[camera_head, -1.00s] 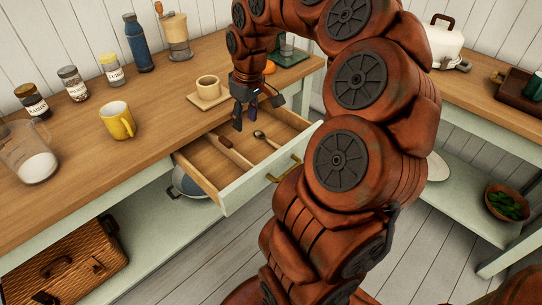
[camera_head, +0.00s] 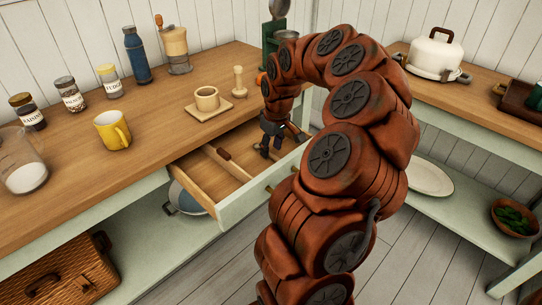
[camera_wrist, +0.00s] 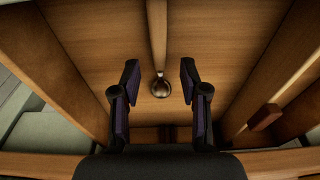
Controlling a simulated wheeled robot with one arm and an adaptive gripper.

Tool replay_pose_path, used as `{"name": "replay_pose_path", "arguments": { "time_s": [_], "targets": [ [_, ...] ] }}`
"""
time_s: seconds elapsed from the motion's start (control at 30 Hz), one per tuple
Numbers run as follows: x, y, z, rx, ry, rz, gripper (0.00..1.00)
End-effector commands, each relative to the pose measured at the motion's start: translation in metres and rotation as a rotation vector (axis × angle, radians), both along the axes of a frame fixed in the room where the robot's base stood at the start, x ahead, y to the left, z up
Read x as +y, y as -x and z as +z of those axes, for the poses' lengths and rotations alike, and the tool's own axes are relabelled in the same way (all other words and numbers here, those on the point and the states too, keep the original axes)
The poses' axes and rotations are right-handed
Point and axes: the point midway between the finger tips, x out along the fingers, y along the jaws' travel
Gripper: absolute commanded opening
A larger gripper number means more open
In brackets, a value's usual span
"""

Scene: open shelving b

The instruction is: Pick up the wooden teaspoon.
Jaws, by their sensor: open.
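The wooden teaspoon (camera_wrist: 161,87) lies in a compartment of the open drawer. In the wrist view its small dark bowl is between and slightly beyond my fingertips, with a light handle running up the picture. My gripper (camera_wrist: 160,76) is open, one finger on each side of the spoon's line, with nothing held. In the head view my gripper (camera_head: 271,148) is low in the drawer's right compartment and hides the spoon. Whether the fingers touch the drawer floor, I cannot tell.
The drawer (camera_head: 240,196) has a divider; a wooden-handled item (camera_head: 232,165) lies in the left compartment and shows in the wrist view (camera_wrist: 266,117). Drawer walls stand close on both sides.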

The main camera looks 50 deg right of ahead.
Motion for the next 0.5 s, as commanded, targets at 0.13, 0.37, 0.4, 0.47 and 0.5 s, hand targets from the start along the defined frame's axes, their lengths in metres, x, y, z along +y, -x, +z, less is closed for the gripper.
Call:
{"name": "replay_pose_path", "arguments": {
  "time_s": [0.13, 0.37, 0.4, 0.47, 0.5],
  "targets": [
    [-0.0004, -0.0027, -0.0161, -0.001, 0.001, 0.000, 0.44],
    [-0.0006, -0.0032, -0.0167, -0.002, 0.002, -0.001, 0.44],
    [-0.0006, -0.0032, -0.0166, -0.002, 0.002, -0.001, 0.40],
    [-0.0006, -0.0032, -0.0166, -0.002, 0.002, -0.001, 0.34],
    [-0.0005, -0.0032, -0.0166, -0.002, 0.002, 0.000, 0.30]
  ]
}}
